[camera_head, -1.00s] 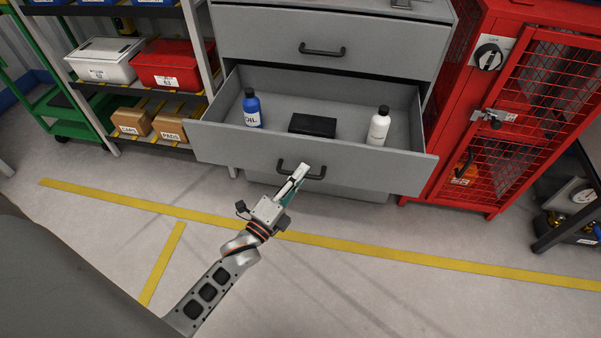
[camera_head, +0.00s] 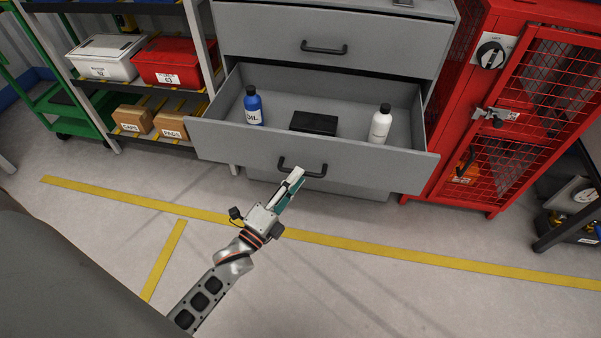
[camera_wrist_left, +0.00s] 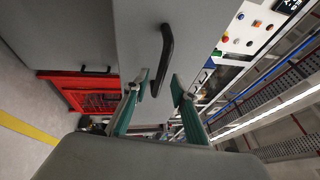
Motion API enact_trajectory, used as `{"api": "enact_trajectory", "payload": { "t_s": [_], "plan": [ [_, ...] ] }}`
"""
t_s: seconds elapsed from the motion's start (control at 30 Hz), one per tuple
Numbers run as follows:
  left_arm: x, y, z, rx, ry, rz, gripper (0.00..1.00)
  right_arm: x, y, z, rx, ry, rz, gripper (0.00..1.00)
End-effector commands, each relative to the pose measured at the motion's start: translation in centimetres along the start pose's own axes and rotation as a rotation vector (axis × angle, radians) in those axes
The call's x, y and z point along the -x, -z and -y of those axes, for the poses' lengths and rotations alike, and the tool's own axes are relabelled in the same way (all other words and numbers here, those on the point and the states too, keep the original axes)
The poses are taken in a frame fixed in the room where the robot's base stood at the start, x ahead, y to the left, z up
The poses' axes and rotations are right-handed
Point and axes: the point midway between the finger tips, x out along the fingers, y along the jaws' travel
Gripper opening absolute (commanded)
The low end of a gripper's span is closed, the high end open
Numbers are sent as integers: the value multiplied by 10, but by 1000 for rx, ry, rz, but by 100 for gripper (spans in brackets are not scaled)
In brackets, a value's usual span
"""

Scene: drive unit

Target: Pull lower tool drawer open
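The lower tool drawer (camera_head: 230,143) is a grey drawer standing well out of its cabinet in the head view. Its black handle (camera_head: 316,175) is on the drawer front. It also shows in the left wrist view (camera_wrist_left: 167,40). My left gripper (camera_head: 296,178) is just in front of the handle, its tip overlapping it in the head view. In the left wrist view the two green fingers (camera_wrist_left: 160,86) are spread, with the handle's near end between the tips and no finger visibly closed on it. My right gripper is not in view.
The drawer holds a blue oil bottle (camera_head: 253,106), a black box (camera_head: 314,123) and a white bottle (camera_head: 380,124). The upper drawer (camera_head: 375,45) is shut. A red mesh cabinet (camera_head: 470,90) stands right, shelves (camera_head: 120,92) left. The floor in front is clear.

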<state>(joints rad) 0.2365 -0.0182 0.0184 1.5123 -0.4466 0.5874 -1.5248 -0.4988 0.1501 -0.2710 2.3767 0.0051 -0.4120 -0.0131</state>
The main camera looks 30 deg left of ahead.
Motion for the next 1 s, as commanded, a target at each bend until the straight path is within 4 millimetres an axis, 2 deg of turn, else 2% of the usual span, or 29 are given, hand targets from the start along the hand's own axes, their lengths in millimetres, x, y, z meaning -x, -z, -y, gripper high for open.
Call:
{"api": "enact_trajectory", "payload": {
  "t_s": [0.03, 0.2, 0.43, 0.6, 1.0],
  "plan": [
    [13, 0, -2, 0, -5, 1, 26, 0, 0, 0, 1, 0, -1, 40],
    [48, 0, -1, 0, -4, 0, 26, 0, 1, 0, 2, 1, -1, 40],
    [81, 0, 0, -1, -2, 1, 26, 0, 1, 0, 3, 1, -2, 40],
    [89, 0, 0, -1, 0, 1, 26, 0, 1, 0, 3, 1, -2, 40],
    [90, 0, 0, 0, -1, 1, 26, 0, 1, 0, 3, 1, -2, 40]
  ]
}}
